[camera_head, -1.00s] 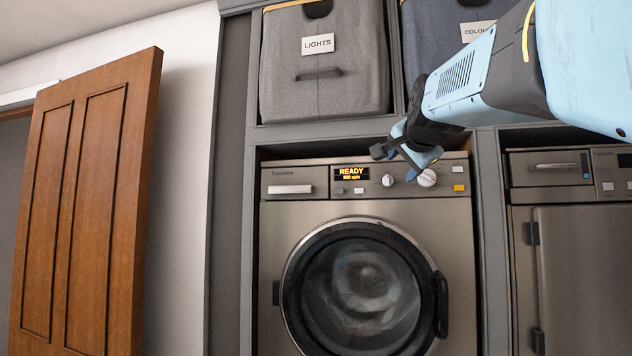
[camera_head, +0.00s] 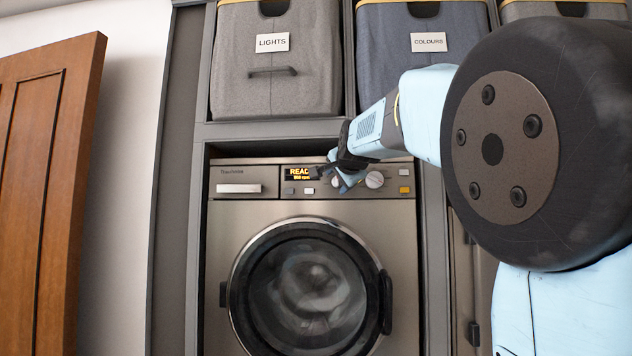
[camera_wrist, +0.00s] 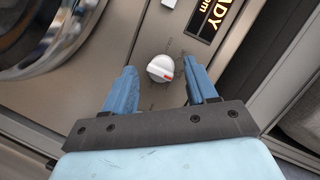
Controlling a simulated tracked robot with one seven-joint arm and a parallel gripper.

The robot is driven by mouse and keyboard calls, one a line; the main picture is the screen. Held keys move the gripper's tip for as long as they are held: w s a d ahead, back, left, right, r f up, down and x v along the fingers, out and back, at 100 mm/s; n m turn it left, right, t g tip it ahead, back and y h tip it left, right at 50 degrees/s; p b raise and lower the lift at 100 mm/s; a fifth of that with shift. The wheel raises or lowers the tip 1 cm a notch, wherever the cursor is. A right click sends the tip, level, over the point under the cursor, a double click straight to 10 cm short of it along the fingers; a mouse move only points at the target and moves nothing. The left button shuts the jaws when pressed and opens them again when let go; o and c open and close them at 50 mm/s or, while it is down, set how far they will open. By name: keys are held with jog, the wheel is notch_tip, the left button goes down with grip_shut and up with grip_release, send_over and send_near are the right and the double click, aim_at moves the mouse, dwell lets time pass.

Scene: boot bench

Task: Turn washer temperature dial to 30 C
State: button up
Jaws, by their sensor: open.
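The washer (camera_head: 222,240) has a front panel with two white dials. In the wrist view the smaller dial (camera_wrist: 160,68), with a red mark on its rim, sits between the two blue fingers of my gripper (camera_wrist: 163,80). The fingers are open on either side of it, with visible gaps. The printed marks around the dial are too small to read. In the head view my gripper (camera_head: 343,178) is in front of this dial and mostly hides it. The larger dial (camera_head: 374,179) is just to the right, uncovered. The display (camera_head: 299,173) is partly covered and shows yellow letters.
The round washer door (camera_head: 305,290) is below the panel. A grey LIGHTS bin (camera_head: 245,80) and a blue COLOURS bin (camera_head: 400,65) are on the shelf above. A wooden door (camera_head: 45,200) stands at the left. White buttons (camera_head: 309,190) lie beside the dial.

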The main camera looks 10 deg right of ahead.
jog(key=shift+w+f, duration=0.1)
jog(key=shift+w, duration=0.4)
jog(key=shift+c, duration=0.5)
jog(key=c, duration=0.9)
